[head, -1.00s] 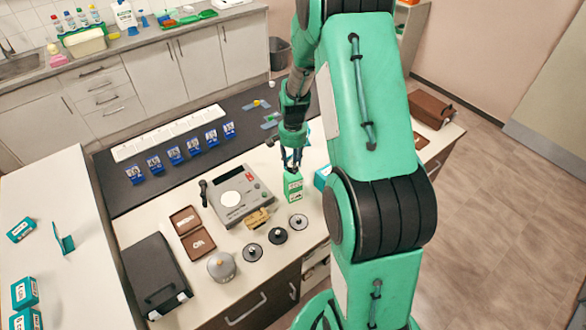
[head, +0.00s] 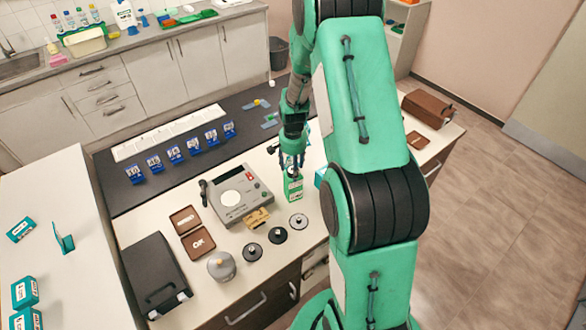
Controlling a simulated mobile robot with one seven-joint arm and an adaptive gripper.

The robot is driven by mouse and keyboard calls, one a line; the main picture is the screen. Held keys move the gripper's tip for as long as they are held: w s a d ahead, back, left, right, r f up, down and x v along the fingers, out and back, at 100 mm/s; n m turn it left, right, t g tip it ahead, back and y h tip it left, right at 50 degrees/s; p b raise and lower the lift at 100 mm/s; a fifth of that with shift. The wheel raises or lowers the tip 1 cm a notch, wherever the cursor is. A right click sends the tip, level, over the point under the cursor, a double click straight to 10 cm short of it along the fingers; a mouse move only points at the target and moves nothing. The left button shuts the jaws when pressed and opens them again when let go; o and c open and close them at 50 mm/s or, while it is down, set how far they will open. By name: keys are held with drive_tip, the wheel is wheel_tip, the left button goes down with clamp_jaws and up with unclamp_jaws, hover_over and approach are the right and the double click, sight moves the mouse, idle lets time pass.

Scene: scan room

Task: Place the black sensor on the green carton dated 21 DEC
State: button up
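A green carton (head: 293,188) with a white label stands upright on the white worktop, right of a grey device. The label is too small to read a date. My gripper (head: 292,166) points down at the top of this carton. Its fingertips are small and dark, and I cannot tell whether they are open, shut or holding something. No object is clearly identifiable as the black sensor. Black round pieces (head: 278,235) and (head: 252,252) lie in front of the grey device, and a black handle-like piece (head: 204,193) is at its left.
The grey device (head: 240,196) is left of the carton. A teal carton (head: 320,177) is partly hidden behind my arm. Brown trays (head: 198,243), a black case (head: 152,275) and a grey pot (head: 221,266) stand at the left front. Several blue card stands (head: 173,153) line the dark mat.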

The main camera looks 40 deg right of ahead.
drive_tip(key=shift+r, duration=0.15)
wheel_tip(320, 180, up, 12)
idle(0.9)
idle(0.3)
drive_tip(key=shift+r, duration=0.1)
